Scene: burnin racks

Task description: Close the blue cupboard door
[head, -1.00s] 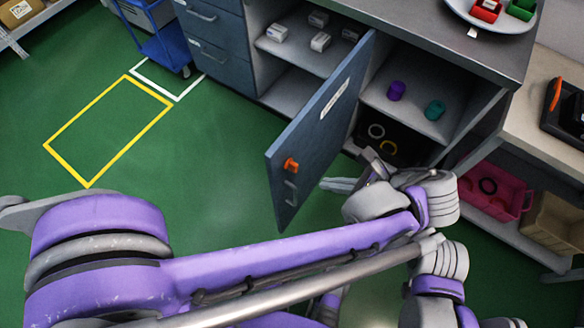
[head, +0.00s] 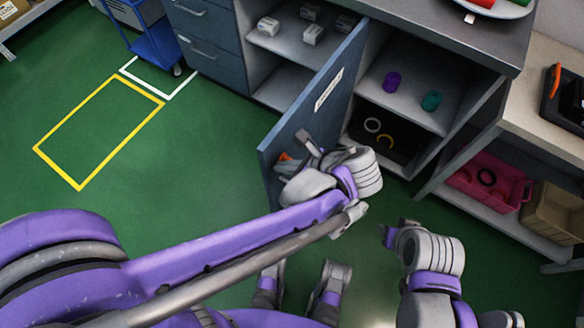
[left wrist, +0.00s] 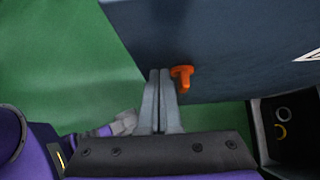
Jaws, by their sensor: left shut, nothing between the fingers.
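The blue cupboard door (head: 318,98) stands open in the head view, jutting out from the cabinet's middle. Its labelled face, with the orange latch (head: 284,157), is turned to the right. My left gripper (head: 303,140) is shut and empty in front of this face, close to the free edge; it hides the door handle. In the left wrist view the shut fingers (left wrist: 158,75) overlap the door's edge (left wrist: 215,92), just left of the orange latch (left wrist: 182,76). I cannot tell whether they touch. My right gripper (head: 386,235) is low, right of the door; its jaws are unclear.
The open left compartment holds small white boxes (head: 313,34). The right one holds purple (head: 392,81) and teal (head: 431,101) cylinders above a dark bin (head: 365,142). A side bench carries a pink crate (head: 467,183). A blue cart (head: 157,42) stands back left. Green floor left of the door is clear.

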